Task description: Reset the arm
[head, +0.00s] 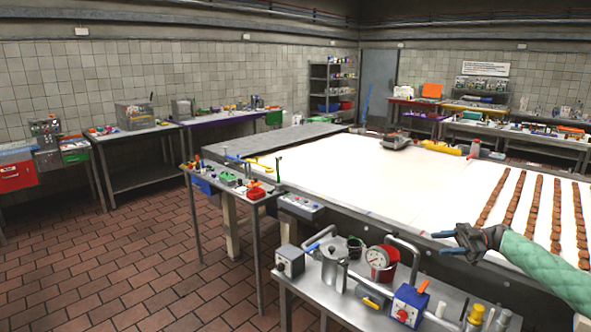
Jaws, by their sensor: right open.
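My right gripper (447,243) is dark with blue fingers and comes in from the right on an arm in a pale green sleeve. It is open and looks empty. It hangs over the near edge of the large white-topped table (365,185), left of the rows of brown biscuits (537,212). Whether it touches anything below cannot be told, but it appears apart from the biscuits. My left gripper and left arm are not in view.
A small side table (229,184) with tools stands left of the white table. The tiled floor (130,250) at left is clear.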

